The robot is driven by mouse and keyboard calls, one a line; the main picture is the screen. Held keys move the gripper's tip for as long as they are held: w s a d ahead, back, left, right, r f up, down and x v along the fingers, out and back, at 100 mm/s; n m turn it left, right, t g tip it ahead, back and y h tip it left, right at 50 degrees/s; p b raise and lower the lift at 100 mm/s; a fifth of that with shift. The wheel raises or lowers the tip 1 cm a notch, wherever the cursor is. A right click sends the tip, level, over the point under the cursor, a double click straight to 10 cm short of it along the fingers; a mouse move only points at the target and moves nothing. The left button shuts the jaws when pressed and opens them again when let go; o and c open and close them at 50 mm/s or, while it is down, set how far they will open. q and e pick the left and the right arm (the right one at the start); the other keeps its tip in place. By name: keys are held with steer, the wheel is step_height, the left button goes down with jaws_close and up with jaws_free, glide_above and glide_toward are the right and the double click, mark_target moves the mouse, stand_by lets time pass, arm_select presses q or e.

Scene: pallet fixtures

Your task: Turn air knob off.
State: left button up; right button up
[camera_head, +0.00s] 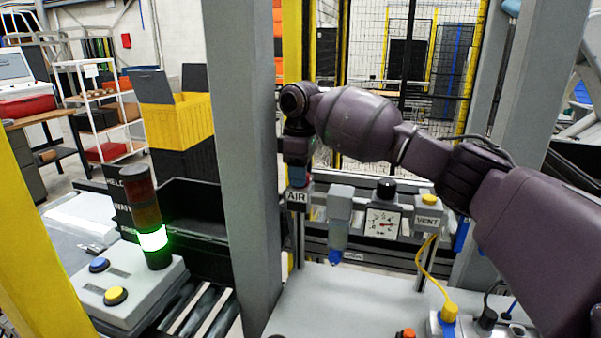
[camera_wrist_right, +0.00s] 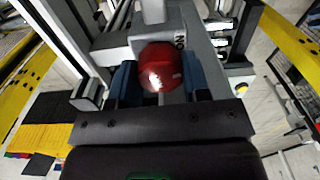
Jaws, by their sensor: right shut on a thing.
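The air knob (camera_wrist_right: 160,65) is a round red knob in the right wrist view, with the letters ON partly showing on the grey body behind it. My right gripper (camera_head: 299,175) is at the AIR label (camera_head: 297,197) in the head view. Its blue fingers stand on both sides of the knob and are shut on it. In the head view the gripper mostly hides the knob. The exact angle of the knob is hard to tell. My left gripper is not in view.
Right of the AIR label are a filter bowl (camera_head: 339,215), a pressure gauge (camera_head: 384,222) and a VENT unit (camera_head: 428,216) with a yellow button. A grey post (camera_head: 250,150) stands close left of my gripper. A signal tower (camera_head: 146,220) glows green at its bottom.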

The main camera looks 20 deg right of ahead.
steer(key=m, duration=0.4)
steer(key=shift+m, duration=1.9)
steer(key=o, duration=0.9)
steer(key=shift+o, duration=0.2)
step_height(320, 180, up, 11)
steer(key=shift+f, duration=0.1)
